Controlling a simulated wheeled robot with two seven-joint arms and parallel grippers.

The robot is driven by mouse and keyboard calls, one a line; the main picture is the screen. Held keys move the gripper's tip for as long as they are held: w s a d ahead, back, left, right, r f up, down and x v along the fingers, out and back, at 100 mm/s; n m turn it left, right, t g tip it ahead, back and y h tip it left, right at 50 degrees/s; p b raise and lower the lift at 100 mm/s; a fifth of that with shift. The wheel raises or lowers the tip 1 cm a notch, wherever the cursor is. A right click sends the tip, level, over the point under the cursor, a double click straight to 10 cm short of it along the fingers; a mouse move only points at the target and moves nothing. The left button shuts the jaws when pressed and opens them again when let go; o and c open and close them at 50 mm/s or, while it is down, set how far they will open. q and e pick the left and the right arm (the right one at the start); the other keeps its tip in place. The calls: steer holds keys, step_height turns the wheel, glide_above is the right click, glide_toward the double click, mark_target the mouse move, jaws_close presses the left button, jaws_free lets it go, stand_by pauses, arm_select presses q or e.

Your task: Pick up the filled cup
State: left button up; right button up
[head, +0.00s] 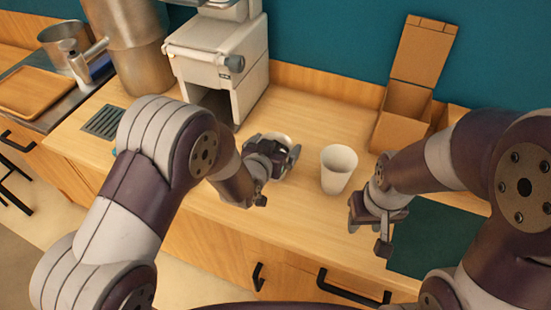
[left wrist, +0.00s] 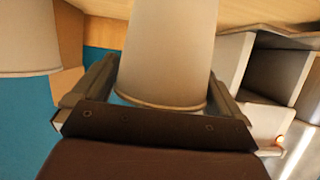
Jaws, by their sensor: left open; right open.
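One white cup (head: 275,137) stands at my left gripper (head: 277,156), mostly hidden behind it in the head view. In the left wrist view this cup (left wrist: 167,50) is between the two open fingers of the gripper (left wrist: 160,88), with a finger on each side. A second white cup (head: 338,168) stands upright on the counter to the right; it also shows at the left edge of the left wrist view (left wrist: 28,38). I cannot tell what either cup holds. My right gripper (head: 373,218) is open and empty near the counter's front edge, right of the second cup.
A white and grey machine (head: 218,62) stands behind my left gripper. An open cardboard box (head: 402,118) is at the back right. A dark green mat (head: 438,240) lies under my right arm. A metal pot (head: 66,40) and wooden tray (head: 35,92) are far left.

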arm_select(q)
steer(key=shift+a, duration=0.15)
steer(key=shift+s+r, duration=0.1)
steer(key=c, duration=1.4)
